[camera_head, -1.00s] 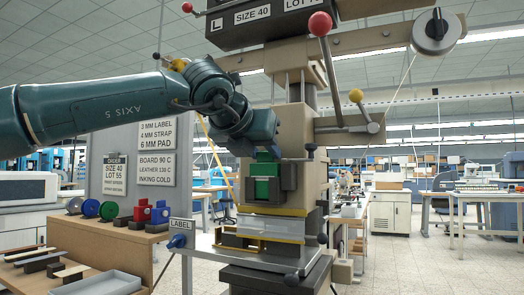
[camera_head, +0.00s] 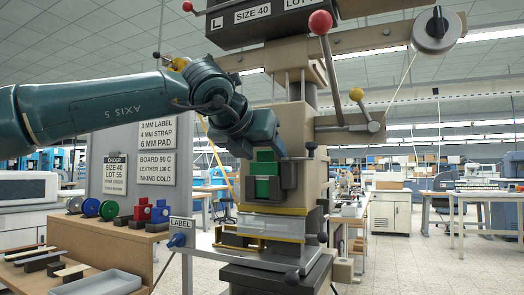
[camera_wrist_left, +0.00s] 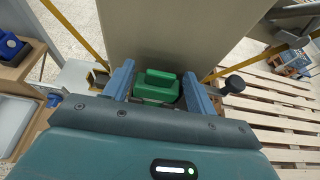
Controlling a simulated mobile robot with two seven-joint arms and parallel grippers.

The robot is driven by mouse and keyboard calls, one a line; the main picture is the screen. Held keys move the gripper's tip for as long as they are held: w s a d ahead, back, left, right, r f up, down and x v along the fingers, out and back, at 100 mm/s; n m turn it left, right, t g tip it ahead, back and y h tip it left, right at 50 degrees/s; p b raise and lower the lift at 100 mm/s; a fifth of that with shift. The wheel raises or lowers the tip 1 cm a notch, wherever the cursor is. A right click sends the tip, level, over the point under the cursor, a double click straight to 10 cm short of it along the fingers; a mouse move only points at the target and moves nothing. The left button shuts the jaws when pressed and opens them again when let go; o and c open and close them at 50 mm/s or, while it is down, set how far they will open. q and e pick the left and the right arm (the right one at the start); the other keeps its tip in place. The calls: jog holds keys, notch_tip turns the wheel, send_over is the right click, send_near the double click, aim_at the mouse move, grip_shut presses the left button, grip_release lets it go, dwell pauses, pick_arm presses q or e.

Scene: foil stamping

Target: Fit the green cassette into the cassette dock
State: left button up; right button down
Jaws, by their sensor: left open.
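The green cassette (camera_head: 267,187) sits in the dark cassette dock (camera_head: 288,177) on the front of the press, upright in the head view. My left gripper (camera_wrist_left: 157,92) is open, with one blue finger on each side of the green cassette (camera_wrist_left: 156,86) in the left wrist view. Small gaps seem to show between fingers and cassette. Whether the cassette is fully seated cannot be told. My right gripper is not in view.
The press (camera_head: 290,120) stands close around the dock, with a red-knobbed lever (camera_head: 320,23) and a yellow-knobbed lever (camera_head: 356,95) to the right. A side bench (camera_head: 110,240) on the left holds spools, blocks and a grey tray (camera_head: 95,284).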

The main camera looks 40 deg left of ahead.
pick_arm(q)
jog(key=v, duration=1.3)
jog(key=shift+p, duration=0.4)
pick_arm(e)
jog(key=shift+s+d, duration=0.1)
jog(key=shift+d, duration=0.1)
pick_arm(q)
jog(key=shift+r, duration=0.1)
jog(key=shift+r, duration=0.1)
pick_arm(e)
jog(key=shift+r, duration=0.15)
